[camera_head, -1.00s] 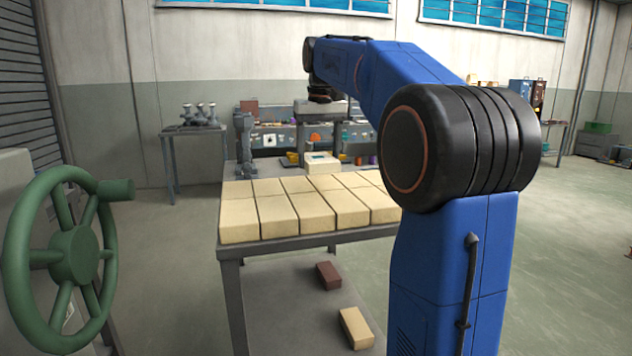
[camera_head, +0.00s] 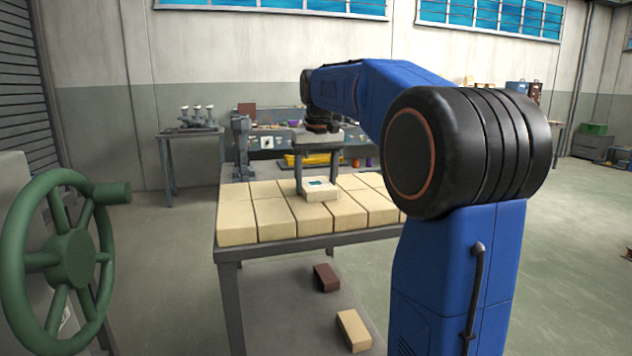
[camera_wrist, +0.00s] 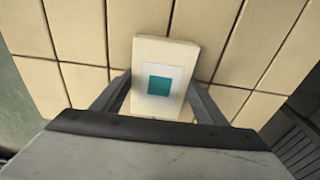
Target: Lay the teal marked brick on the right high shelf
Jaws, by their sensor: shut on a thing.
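The teal marked brick is a pale cream block with a white label and a teal square on its top face. In the head view the brick (camera_head: 321,193) is over the front rows of cream bricks on the table; whether it touches them I cannot tell. In the wrist view the brick (camera_wrist: 165,50) is upright in the picture, with its teal square facing the camera. My gripper (camera_head: 319,178) points down and is shut on the brick, with one finger on each side; the fingers also show in the wrist view (camera_wrist: 158,95). I cannot identify the right high shelf in these views.
Rows of cream bricks (camera_head: 276,216) cover the table top. A brown brick (camera_head: 326,278) and a cream brick (camera_head: 354,331) lie on the lower shelf. A green handwheel (camera_head: 68,260) stands at the left. A side table (camera_head: 170,134) stands behind.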

